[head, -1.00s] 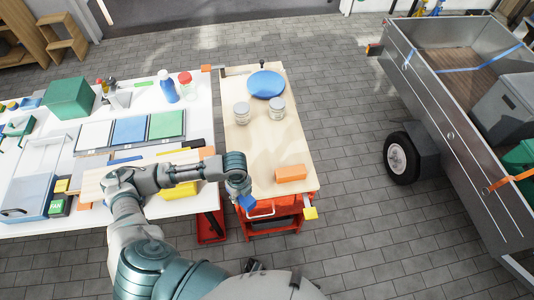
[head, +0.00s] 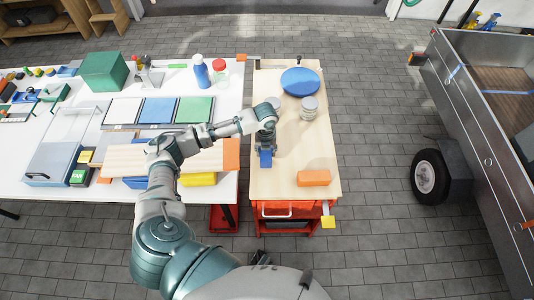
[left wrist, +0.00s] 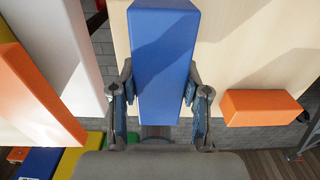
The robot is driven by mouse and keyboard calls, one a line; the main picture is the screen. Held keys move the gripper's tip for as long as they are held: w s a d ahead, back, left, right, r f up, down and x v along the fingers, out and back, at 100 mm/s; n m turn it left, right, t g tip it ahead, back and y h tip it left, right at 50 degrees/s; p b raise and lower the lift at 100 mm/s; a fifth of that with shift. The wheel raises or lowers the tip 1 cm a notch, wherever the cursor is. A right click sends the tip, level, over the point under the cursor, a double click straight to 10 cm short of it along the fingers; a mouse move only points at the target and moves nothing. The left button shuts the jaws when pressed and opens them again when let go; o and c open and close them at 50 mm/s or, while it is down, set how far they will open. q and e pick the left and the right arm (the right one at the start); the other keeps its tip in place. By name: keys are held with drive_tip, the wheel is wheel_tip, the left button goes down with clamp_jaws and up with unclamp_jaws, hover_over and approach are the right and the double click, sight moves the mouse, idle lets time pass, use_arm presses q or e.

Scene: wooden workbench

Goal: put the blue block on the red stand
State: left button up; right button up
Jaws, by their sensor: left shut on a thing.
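The blue block (head: 265,158) is in my left gripper (head: 266,148), over the left part of a pale wooden top. The left wrist view shows the blue block (left wrist: 163,60) as long and upright in the picture, between the two fingers of the left gripper (left wrist: 160,78). Its height above the top is hard to tell. A red trolley (head: 283,227) stands under the wooden top (head: 292,140); I cannot tell whether it is the red stand. My right gripper is not in view.
An orange block (head: 314,178) lies on the wooden top to the right. A blue plate (head: 300,82) and metal tins (head: 309,107) stand farther back. The white table (head: 222,103) at left holds coloured panels, bottles and a plank. The middle right of the wooden top is clear.

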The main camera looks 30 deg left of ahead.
sight(266, 154)
use_arm(q)
drive_tip(key=shift+w+a+f, duration=0.2)
drive_tip(key=shift+w+a, duration=0.2)
drive_tip(key=shift+w, duration=0.15)
drive_tip(key=f, duration=0.3)
drive_tip(key=shift+s+d, duration=0.1)
drive_tip(key=shift+d, duration=0.25)
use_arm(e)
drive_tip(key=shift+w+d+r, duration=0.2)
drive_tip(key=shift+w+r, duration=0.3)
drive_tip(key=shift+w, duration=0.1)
use_arm(q)
drive_tip(key=o, duration=0.8)
drive_tip(key=shift+f, duration=0.15)
drive_tip(key=o, duration=0.4)
drive_tip(key=shift+a, duration=0.15)
drive_tip(key=shift+o, duration=0.3)
drive_tip(key=shift+a, duration=0.1)
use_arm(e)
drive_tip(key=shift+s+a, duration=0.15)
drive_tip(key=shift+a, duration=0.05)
